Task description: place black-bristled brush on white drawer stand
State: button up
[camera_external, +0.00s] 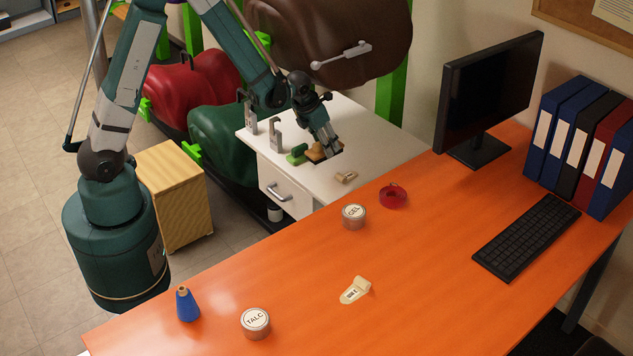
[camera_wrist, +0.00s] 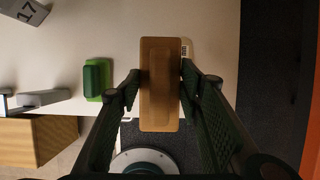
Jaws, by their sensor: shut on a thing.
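The brush (camera_external: 314,154) has a tan wooden back, which fills the middle of the wrist view (camera_wrist: 160,95). Its bristles are hardly visible outside and hidden from the wrist. My gripper (camera_external: 325,150) is shut on its long sides, with one finger at each side in the wrist view (camera_wrist: 160,80). The brush is over the front part of the white drawer stand (camera_external: 365,133), and its near end reaches past the stand's front edge in the wrist view. I cannot tell whether it touches the top.
A green block (camera_external: 297,155) lies left of the brush on the stand, and a tan labelled piece (camera_external: 346,177) lies to its right. Grey upright hooks (camera_external: 275,135) stand at the left. The orange desk (camera_external: 440,260) holds tins, tape, a keyboard and a monitor.

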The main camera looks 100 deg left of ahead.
aim_at(315, 148)
jog(key=shift+f+b, duration=0.8)
jog(key=shift+f, duration=2.05)
jog(key=shift+f, duration=0.1)
jog(key=shift+f+b, duration=0.65)
jog(key=shift+f, duration=1.1)
jog(key=shift+f, duration=0.1)
jog(key=o, duration=1)
jog(key=shift+p+v, duration=1.65)
jog(key=shift+v, duration=4.45)
